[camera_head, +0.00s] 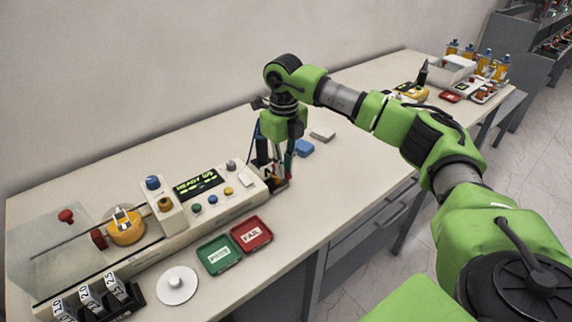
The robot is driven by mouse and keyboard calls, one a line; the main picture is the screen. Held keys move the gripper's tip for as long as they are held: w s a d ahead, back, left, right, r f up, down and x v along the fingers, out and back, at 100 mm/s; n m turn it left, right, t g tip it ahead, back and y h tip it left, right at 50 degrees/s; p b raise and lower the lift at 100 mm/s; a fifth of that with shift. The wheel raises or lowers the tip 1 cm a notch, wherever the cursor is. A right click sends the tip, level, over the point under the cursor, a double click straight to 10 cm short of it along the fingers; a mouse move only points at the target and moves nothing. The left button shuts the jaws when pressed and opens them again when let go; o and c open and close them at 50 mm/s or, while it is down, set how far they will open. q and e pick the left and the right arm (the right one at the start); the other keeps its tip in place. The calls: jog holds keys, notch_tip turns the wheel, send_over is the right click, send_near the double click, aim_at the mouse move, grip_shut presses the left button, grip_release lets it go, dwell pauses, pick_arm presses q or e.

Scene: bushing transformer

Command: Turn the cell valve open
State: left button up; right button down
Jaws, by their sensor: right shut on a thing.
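My right gripper (273,180) reaches down from above at the right end of the white console (225,192). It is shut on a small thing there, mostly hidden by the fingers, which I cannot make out. No part in view can be told for certain as the cell valve. A red knob (66,215) stands at the far left by a clear panel. A yellow-orange part (126,228) with a dark red end (98,238) lies on a rod left of the console. My left gripper is not in view.
A green tray (219,256) and a red tray (251,235) lie in front of the console. A white disc (177,285) and black racks with numbered tags (90,298) are nearer. A blue block (304,148) and grey block (322,133) lie behind the gripper.

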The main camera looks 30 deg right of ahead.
jog(key=shift+a+m, duration=0.1)
jog(key=shift+m, duration=0.4)
jog(key=c, duration=2.1)
grip_release()
notch_tip(320, 180, up, 12)
jog(key=shift+f, duration=0.1)
